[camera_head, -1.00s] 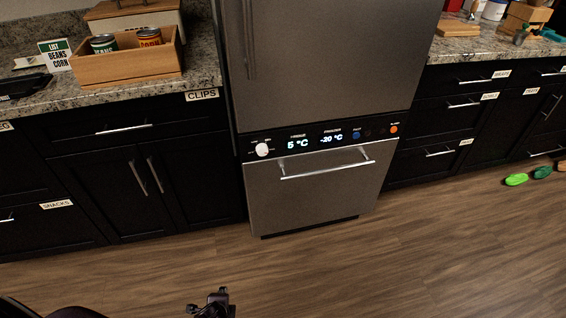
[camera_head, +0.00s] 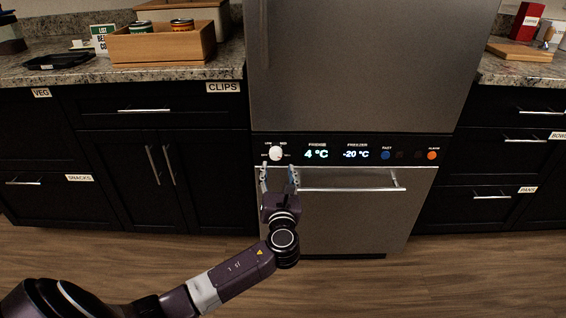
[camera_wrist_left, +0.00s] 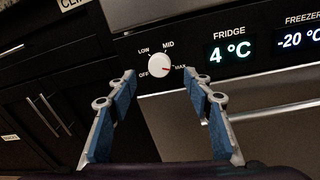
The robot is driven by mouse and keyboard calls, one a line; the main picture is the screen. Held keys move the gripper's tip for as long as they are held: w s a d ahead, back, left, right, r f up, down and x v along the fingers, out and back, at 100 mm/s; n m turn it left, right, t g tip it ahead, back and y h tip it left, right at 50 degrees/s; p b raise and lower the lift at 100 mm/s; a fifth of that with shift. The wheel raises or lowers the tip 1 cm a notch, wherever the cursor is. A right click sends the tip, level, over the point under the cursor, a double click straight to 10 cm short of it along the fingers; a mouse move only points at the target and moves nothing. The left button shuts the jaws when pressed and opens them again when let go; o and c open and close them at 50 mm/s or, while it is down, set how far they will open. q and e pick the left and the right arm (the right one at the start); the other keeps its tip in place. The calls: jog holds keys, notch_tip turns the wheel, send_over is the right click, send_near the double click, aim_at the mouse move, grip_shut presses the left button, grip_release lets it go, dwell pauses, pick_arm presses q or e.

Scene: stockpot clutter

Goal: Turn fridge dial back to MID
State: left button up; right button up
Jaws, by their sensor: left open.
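The white round fridge dial (camera_head: 276,153) is on the black control panel (camera_head: 340,141), left of the displays. In the left wrist view the dial (camera_wrist_left: 159,64) has a red mark pointing right, near MAX; LOW, MID and OFF labels surround it. The fridge display (camera_head: 316,154) reads 4 °C and the freezer display (camera_head: 356,154) reads -20 °C. My left gripper (camera_head: 278,173) is open and empty just below and in front of the dial. In the wrist view its two blue-padded fingers stand either side of the dial, apart from it. My right gripper is out of view.
A horizontal drawer handle (camera_head: 350,188) runs below the panel, right of my left gripper. A blue button (camera_head: 385,155) and an orange button (camera_head: 432,155) are farther right. Black cabinets (camera_head: 120,150) stand to the left.

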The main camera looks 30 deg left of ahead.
aim_at(276, 156)
pick_arm(q)
jog(key=shift+x, duration=1.25)
jog(key=b+x, duration=0.1)
jog(key=x, duration=0.2)
jog(key=shift+w+a+f, duration=0.15)
jog(key=shift+w+a, duration=0.1)
jog(key=shift+w+a+b, duration=0.3)
jog(key=shift+w+b, duration=0.05)
jog(key=shift+w, duration=0.1)
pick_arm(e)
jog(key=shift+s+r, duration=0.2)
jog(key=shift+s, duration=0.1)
pick_arm(q)
jog(key=c, duration=1.2)
jog(key=shift+o, duration=0.2)
